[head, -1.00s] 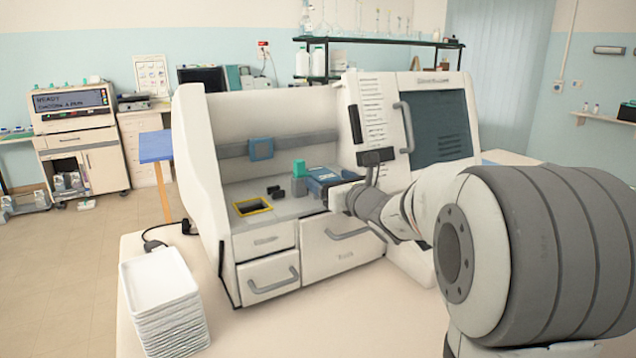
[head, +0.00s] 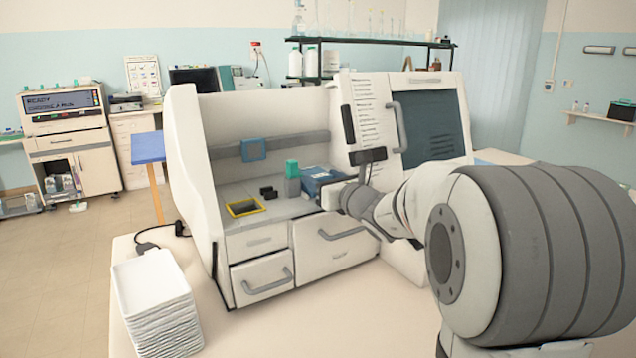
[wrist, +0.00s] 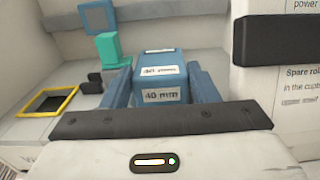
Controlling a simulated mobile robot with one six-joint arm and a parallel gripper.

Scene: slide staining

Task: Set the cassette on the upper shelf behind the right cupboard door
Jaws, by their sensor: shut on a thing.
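The cassette is a blue box with white labels, one reading "40 mm", in the wrist view (wrist: 158,80); it also shows in the head view (head: 318,177). My gripper (wrist: 160,88) is shut on it, with one blue finger along each side. The cassette is inside the open bay of the large white machine (head: 185,150), low over the bay floor; contact with the floor cannot be told. A cream cabinet (head: 103,168) at the far left has a closed right door and an open left part with items inside. Its upper shelf behind the door is hidden.
A teal-capped grey block (head: 292,180) and small black pieces (head: 268,192) sit just left of the cassette. A yellow-rimmed opening (head: 245,208) is farther left. White trays (head: 155,295) are stacked at the front left. A printed panel (head: 375,120) stands close right of my gripper.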

